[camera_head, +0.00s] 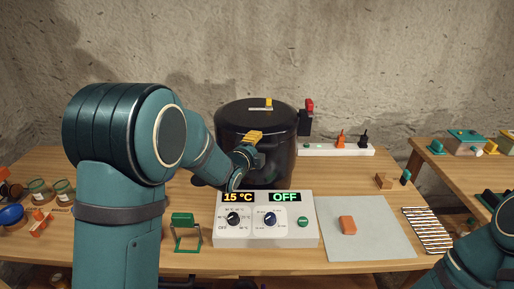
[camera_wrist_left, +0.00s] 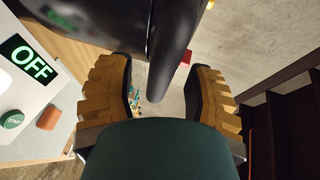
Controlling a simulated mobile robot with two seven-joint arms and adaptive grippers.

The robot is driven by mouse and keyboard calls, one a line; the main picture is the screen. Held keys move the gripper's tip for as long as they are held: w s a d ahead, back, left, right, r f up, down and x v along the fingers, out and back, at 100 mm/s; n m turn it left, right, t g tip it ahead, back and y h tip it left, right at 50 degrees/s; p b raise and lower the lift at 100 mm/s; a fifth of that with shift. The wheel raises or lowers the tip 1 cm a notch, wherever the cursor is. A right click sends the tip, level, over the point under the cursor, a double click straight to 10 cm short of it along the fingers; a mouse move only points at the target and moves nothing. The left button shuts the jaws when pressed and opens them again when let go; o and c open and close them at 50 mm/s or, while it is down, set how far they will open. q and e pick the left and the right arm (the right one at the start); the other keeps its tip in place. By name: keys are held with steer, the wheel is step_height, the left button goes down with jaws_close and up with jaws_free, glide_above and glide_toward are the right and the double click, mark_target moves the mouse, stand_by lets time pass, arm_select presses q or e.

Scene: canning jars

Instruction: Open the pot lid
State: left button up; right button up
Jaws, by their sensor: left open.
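The large black pot (camera_head: 240,135) stands behind the control unit. Its flat black lid (camera_head: 245,107) lies on top, with a yellow piece (camera_head: 268,102) on it. My left gripper (camera_head: 252,137) is in front of the pot's upper wall in the head view. In the left wrist view my left gripper (camera_wrist_left: 163,75) is open, its yellow fingers on either side of a dark rounded bar (camera_wrist_left: 172,45). I cannot tell whether they touch the bar or which part of the pot it is. My right gripper is out of view; only part of that arm shows.
A white control unit (camera_head: 264,236) reading 15 °C and OFF stands before the pot. A grey mat (camera_head: 375,220) with an orange block (camera_head: 347,225) lies to its right. Jars (camera_head: 62,190) stand at the left, a white strip (camera_head: 340,150) behind right. A second table is at the right.

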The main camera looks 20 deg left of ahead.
arm_select(q)
steer(key=shift+w, duration=0.4)
jaws_close()
